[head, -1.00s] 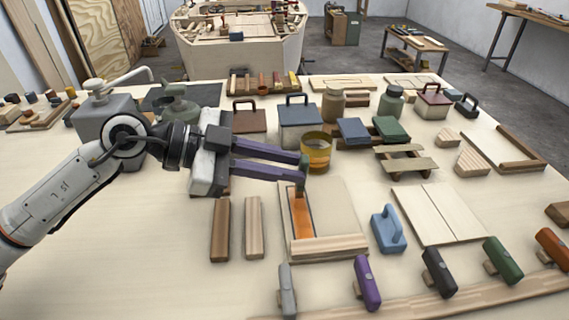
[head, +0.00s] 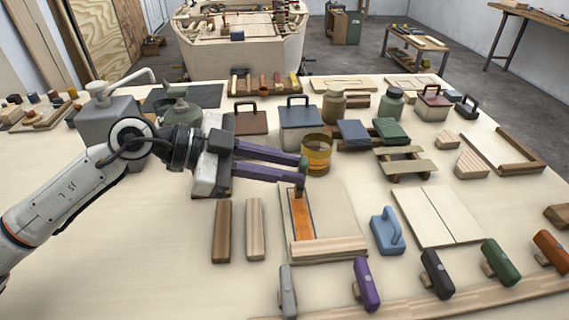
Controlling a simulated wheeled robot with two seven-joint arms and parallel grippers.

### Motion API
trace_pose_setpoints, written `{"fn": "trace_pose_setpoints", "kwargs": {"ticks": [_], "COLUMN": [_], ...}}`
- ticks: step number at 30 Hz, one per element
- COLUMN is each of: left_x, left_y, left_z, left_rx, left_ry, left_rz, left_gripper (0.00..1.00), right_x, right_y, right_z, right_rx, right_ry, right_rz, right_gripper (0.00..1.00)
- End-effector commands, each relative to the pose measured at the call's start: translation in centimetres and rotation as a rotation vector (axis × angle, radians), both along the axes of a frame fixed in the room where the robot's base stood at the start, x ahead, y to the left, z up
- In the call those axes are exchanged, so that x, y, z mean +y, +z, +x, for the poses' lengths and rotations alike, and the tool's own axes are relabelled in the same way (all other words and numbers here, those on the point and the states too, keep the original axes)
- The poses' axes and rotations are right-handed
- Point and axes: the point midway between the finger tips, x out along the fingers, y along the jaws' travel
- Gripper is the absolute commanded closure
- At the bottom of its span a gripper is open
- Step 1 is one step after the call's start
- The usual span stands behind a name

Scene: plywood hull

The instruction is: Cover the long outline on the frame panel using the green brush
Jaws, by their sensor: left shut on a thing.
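The frame panel (head: 335,212) lies on the table in front of my left gripper, with a wood strip along its near edge. Its long outline (head: 301,222) is on the left side and shows orange inside. My left gripper (head: 303,172) is shut on the green brush (head: 303,162), over the outline's far end. My right gripper is not in view.
An amber, see-through pot (head: 317,152) stands just behind the brush. Two wood strips (head: 222,232) lie left of the panel, and a blue handled block (head: 386,230) is to its right. Several coloured tools (head: 367,284) line the near edge.

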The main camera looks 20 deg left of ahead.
Motion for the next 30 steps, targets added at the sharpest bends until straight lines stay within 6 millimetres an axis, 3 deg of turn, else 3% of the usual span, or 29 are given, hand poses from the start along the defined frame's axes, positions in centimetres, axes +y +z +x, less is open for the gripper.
{"fn": "trace_pose_setpoints", "kwargs": {"ticks": [19,30], "left_x": [0.0,0.6], "left_y": [-0.7,-0.7], "left_z": [0.1,1.5], "left_rx": [-0.001,0.001], "left_ry": [0.001,0.002], "left_rz": [-0.001,-0.001], "left_gripper": [1.00,1.00], "right_x": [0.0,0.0], "right_y": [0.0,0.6], "right_z": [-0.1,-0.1], "right_rx": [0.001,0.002], "right_ry": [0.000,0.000], "right_rz": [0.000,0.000], "right_gripper": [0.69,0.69]}}
